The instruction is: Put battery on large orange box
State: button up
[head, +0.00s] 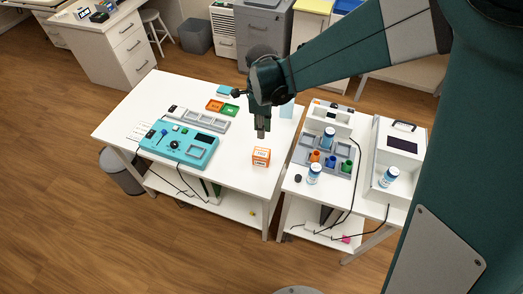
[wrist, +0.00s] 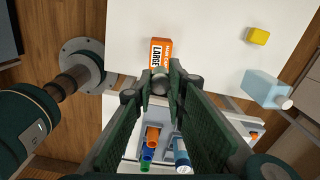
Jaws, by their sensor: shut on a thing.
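The large orange box (head: 261,158) stands on the white table near its right front edge. In the wrist view the box (wrist: 161,54) shows the word LARGE and lies just beyond my fingertips. My gripper (head: 261,131) points down above the box, with a gap below it. In the wrist view my gripper (wrist: 160,82) is shut on a small grey, round-ended thing, which looks like the battery (wrist: 160,85). Its far side is hidden, and it is too small to make out in the head view.
A teal device (head: 180,145) and grey trays (head: 205,120) stand to the left. A pale blue bottle (wrist: 265,89) and a yellow block (wrist: 257,36) are near the box. A second table holds a grey rack (head: 325,160) and white-capped bottles.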

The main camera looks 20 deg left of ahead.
jog(key=shift+f, duration=2.85)
jog(key=shift+f, duration=0.1)
jog(key=shift+f, duration=2)
jog(key=shift+f+b, duration=0.2)
jog(key=shift+b, duration=0.1)
jog(key=o, duration=0.9)
jog(key=shift+r, duration=0.25)
jog(key=shift+r+p, duration=0.4)
jog(key=shift+r, duration=5.55)
